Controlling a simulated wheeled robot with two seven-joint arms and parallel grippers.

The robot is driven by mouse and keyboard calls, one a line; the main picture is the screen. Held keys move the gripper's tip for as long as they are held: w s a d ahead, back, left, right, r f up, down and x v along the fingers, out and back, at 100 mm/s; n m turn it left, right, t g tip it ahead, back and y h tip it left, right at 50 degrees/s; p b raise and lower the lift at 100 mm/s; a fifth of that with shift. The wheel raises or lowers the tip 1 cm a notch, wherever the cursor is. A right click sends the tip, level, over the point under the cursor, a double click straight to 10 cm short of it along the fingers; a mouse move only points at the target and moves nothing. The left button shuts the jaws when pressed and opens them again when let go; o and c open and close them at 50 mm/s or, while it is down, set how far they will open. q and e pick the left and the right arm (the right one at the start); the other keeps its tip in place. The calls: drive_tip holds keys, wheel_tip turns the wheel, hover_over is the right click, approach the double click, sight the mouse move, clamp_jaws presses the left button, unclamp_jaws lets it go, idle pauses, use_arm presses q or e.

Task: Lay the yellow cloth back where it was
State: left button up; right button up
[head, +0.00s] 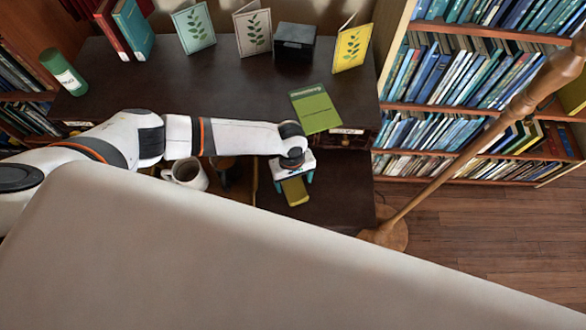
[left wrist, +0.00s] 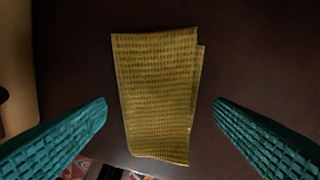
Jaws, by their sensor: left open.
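The yellow cloth (head: 295,191) lies folded flat on the lower dark shelf, near its front edge. In the left wrist view the cloth (left wrist: 157,95) fills the middle, a long rectangle with a second layer showing along its right side. My left gripper (head: 293,177) is over the cloth. Its two teal fingers (left wrist: 160,108) are spread wide, one on each side of the cloth and apart from it, with nothing between them in their grip. My right gripper is not in view.
A white mug (head: 187,173) stands left on the lower shelf. Above, the dark top (head: 215,95) bears a green booklet (head: 315,108), several cards, a dark box (head: 294,41) and a green canister (head: 63,72). A wooden pole (head: 450,160) stands to the right.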

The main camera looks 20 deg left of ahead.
use_arm(q)
wheel_tip(320, 180, up, 11)
drive_tip(key=w, duration=0.1)
drive_tip(key=shift+a+b, duration=0.4)
drive_tip(key=shift+a, duration=0.05)
